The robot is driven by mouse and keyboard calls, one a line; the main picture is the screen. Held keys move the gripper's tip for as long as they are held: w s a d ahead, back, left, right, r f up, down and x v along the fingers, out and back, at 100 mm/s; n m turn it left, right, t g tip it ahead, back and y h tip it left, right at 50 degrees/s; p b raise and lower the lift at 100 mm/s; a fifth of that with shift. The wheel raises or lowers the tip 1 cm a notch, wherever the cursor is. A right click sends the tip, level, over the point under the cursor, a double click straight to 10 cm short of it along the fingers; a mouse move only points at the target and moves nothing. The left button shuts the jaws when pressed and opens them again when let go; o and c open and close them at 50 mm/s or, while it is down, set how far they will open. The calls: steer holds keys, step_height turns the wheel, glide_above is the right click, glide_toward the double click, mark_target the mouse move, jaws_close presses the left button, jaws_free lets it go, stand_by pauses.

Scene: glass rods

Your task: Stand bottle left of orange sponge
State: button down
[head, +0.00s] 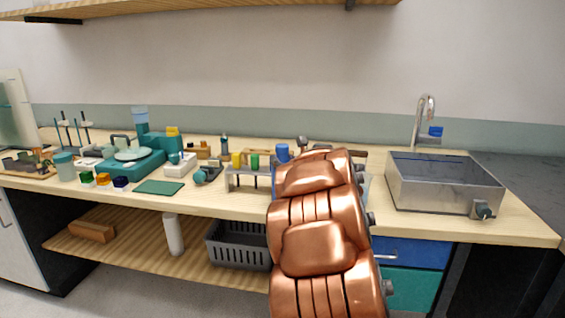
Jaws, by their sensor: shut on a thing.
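My copper-coloured arm (325,235) rises through the middle right of the head view and covers part of the counter. My gripper is hidden behind it, so what it holds does not show. I cannot tell which thing is the task's bottle; a small dark bottle (224,146) stands at the back of the counter, and a white cylinder (173,235) stands upright on the lower shelf. No orange sponge can be made out for sure. An orange-brown block (92,231) lies on the lower shelf, left of the white cylinder, and a small orange cube (103,180) sits on the counter.
The counter (230,205) holds a rack (248,180) with coloured items, a green mat (159,187), teal equipment (140,156) and a steel sink (440,185) with a tap. A grey basket (238,243) stands on the lower shelf (140,250). A wall shelf (200,10) hangs above.

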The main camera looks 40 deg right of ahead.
steer(key=shift+f, duration=0.25)
steer(key=shift+f+b, duration=0.2)
steer(key=shift+b, duration=0.1)
steer(key=c, duration=0.7)
jaws_free()
steer(key=shift+o, duration=0.2)
steer(key=shift+s+r+p, duration=0.1)
steer(key=shift+r+p, duration=0.1)
steer(key=shift+p, duration=0.15)
steer(key=b+v, duration=0.1)
steer(key=v, duration=1.1)
